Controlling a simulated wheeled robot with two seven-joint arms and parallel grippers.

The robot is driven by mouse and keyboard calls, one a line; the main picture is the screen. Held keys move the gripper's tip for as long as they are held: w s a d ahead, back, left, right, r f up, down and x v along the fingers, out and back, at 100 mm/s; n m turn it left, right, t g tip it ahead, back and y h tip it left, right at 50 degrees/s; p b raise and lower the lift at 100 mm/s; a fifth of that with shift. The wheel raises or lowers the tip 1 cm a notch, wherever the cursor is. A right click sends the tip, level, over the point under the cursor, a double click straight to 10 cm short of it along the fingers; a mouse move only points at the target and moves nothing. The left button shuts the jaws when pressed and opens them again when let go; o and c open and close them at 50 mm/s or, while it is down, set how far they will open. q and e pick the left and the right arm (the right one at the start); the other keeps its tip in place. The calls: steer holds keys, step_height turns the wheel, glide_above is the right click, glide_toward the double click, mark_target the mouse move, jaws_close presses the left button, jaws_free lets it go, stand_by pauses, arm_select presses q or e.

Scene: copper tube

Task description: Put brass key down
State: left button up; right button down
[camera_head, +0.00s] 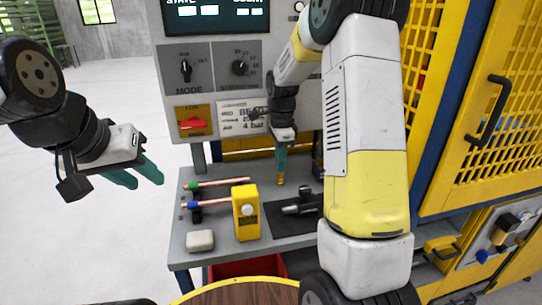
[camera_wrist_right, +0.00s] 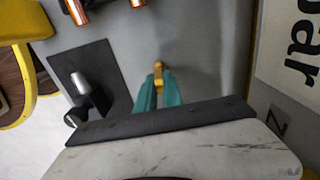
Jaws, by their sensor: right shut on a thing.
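The brass key (camera_head: 280,179) is a small golden piece just below the teal fingertips of my right gripper (camera_head: 281,160), over the back of the grey table (camera_head: 223,256). My right gripper is shut on the key. In the right wrist view the key (camera_wrist_right: 158,72) shows between the tips of the right gripper (camera_wrist_right: 158,85), above a plain grey surface. I cannot tell whether the key touches the table. My left gripper (camera_head: 136,177) is open and empty, off to the left of the table, with its two teal fingers apart.
Two copper tubes (camera_head: 220,184) with green and blue bands lie in holders at the left. A yellow block device (camera_head: 245,211), a pale block (camera_head: 200,240) and a black mat (camera_head: 283,222) with a dark metal tool stand in front. A control panel (camera_head: 212,75) rises behind.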

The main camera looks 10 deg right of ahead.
steer(key=c, duration=1.5)
jaws_free()
steer(key=shift+f, duration=0.1)
step_height(320, 180, up, 11)
steer(key=s+r+n+t+y, duration=0.1)
steer(key=s+r+n+t, duration=0.1)
steer(key=s+r+n, duration=0.4)
steer(key=s+a+n+t, duration=0.1)
steer(key=s+n+t, duration=0.1)
steer(key=s+n, duration=0.4)
steer(key=s+a+n+t+y, duration=0.1)
steer(key=s+n, duration=0.5)
steer(key=s, duration=0.7)
steer(key=shift+s+a+f+t, duration=0.2)
steer(key=shift+s+a+t, duration=0.05)
steer(key=shift+a+t, duration=0.3)
